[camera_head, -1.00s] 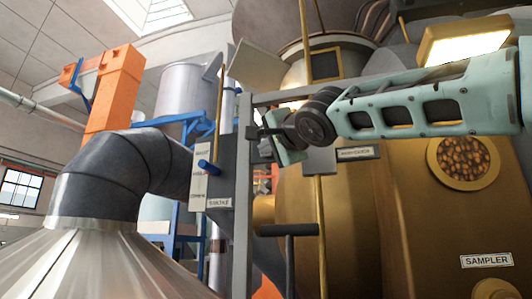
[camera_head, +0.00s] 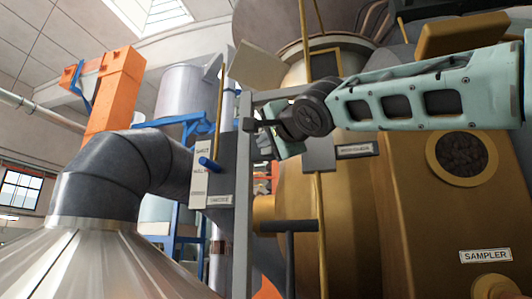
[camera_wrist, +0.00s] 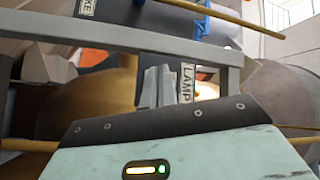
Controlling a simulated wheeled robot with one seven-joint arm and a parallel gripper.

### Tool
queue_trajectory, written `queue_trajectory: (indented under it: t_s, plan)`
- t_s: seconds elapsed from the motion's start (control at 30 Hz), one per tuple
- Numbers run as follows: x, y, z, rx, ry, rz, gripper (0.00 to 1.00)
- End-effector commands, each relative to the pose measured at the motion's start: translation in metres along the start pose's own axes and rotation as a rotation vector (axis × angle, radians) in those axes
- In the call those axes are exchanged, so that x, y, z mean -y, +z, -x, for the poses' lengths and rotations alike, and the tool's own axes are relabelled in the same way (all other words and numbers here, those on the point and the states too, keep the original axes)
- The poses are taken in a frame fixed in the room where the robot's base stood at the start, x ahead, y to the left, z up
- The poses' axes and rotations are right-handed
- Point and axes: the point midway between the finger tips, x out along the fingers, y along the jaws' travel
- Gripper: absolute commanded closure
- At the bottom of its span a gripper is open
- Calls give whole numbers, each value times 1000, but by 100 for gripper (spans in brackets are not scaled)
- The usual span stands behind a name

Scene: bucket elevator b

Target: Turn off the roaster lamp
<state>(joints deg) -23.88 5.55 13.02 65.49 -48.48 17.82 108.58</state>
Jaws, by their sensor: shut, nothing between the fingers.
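The roaster lamp (camera_head: 468,32) is the gold box at the upper right of the head view, and its underside is dark. The round roaster window (camera_head: 463,160) below it is dark too. A LAMP label (camera_wrist: 187,83) shows sideways in the wrist view. My gripper (camera_head: 255,127) is shut and empty, close by the grey upright frame left of the roaster. Its grey fingers (camera_wrist: 157,86) show just beside the LAMP label in the wrist view. The lamp's switch cannot be made out, and I cannot tell whether the fingers touch it.
A grey rail (camera_wrist: 130,38) crosses the wrist view close to my gripper. A panel with a blue-tipped lever (camera_head: 209,164) and a smoke label stands left of the frame. A dark T-shaped handle (camera_head: 288,227) is below. The gold roaster body (camera_head: 380,220) fills the right.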

Motion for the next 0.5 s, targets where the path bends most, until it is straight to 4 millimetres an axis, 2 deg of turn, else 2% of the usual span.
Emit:
queue_trajectory:
  t_s: [0.27, 0.5]
  plan:
    - [1, 2, 2, 0, -1, 0, 100]
    - [10, 14, 17, 2, -3, -1, 100]
